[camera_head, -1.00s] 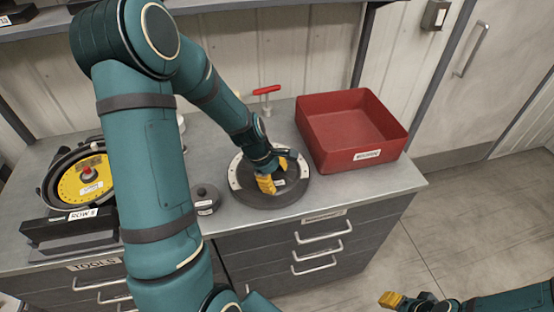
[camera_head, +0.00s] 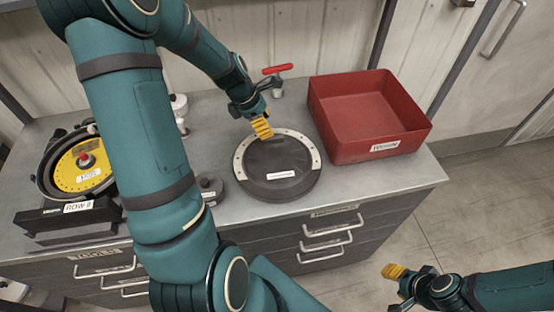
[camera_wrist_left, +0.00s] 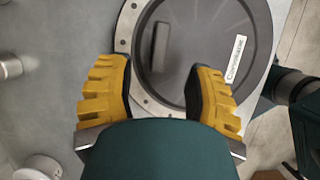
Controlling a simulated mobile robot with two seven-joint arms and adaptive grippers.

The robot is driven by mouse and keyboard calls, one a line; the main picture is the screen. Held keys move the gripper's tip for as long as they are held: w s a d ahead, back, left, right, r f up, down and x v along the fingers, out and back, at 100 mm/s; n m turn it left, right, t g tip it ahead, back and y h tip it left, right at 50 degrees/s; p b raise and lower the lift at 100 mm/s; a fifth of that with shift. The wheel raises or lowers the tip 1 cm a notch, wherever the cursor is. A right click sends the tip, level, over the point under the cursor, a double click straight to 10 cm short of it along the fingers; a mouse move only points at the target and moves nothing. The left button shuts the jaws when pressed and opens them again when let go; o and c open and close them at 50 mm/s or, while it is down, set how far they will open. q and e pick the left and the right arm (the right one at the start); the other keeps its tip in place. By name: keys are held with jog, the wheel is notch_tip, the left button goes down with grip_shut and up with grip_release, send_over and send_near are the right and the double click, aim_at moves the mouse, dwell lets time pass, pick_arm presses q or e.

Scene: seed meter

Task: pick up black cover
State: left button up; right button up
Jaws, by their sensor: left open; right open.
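The black cover (camera_head: 278,170) is a round dark disc with a grey metal arc along its far rim and a white label near its front. It lies flat on the grey counter. In the left wrist view the cover (camera_wrist_left: 200,45) shows a raised bar handle (camera_wrist_left: 160,46). My left gripper (camera_head: 262,130) is at the cover's far edge, above it, open and empty. In the left wrist view its yellow fingers (camera_wrist_left: 162,100) are spread apart, with the cover's rim between and beyond them. My right gripper (camera_head: 396,282) is open and empty, low at the right, away from the counter.
A red bin (camera_head: 365,115) stands right of the cover. A red-handled valve (camera_head: 277,75) is behind the cover. A small dark knob-like part (camera_head: 210,190) sits at its left. A yellow-disc seed meter (camera_head: 82,168) is on a black stand further left. The counter's front edge is bare.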

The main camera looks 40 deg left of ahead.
aim_at(274, 137)
pick_arm(q)
jog(key=shift+b+x, duration=0.45)
jog(key=shift+x, duration=2.95)
jog(key=shift+o, duration=0.2)
jog(key=shift+s, duration=0.1)
grip_shut()
jog(key=shift+d, duration=0.1)
